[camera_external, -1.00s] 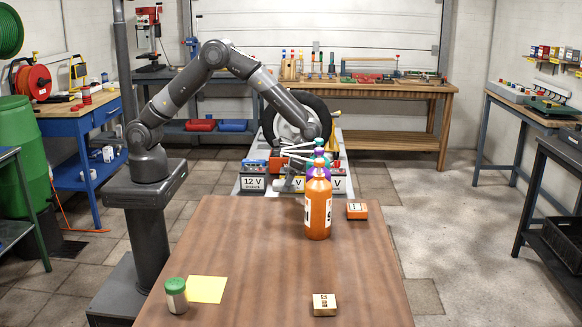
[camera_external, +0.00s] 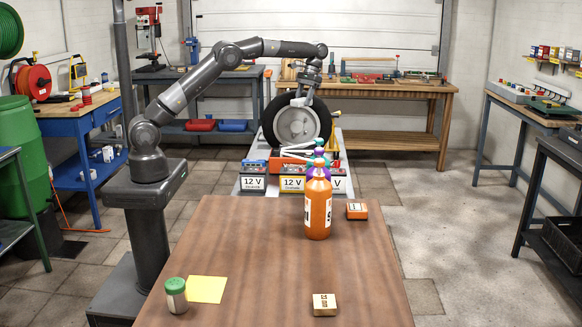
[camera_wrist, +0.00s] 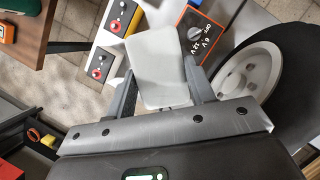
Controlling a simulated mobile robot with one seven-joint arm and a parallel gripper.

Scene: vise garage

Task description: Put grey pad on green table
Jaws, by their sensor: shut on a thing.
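The pale grey pad (camera_wrist: 160,68) is a flat rounded rectangle in the wrist view. My gripper (camera_wrist: 160,88) is shut on it, with one finger at each side edge. In the external view my gripper (camera_external: 303,99) hangs in the air in front of the wheel, above the row of batteries; the pad is too small there to make out clearly. A table with dark green legs (camera_external: 34,208) is cut off at the left edge; I cannot tell whether it is the green table. No plainly green tabletop shows.
Batteries (camera_external: 253,183) sit on a low bench behind the brown table (camera_external: 240,250). That table holds an orange bottle (camera_external: 318,210), an orange box (camera_external: 357,211), a small tan box (camera_external: 324,304), a green-capped jar (camera_external: 176,295) and a yellow sheet (camera_external: 206,289). Its middle left is clear.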

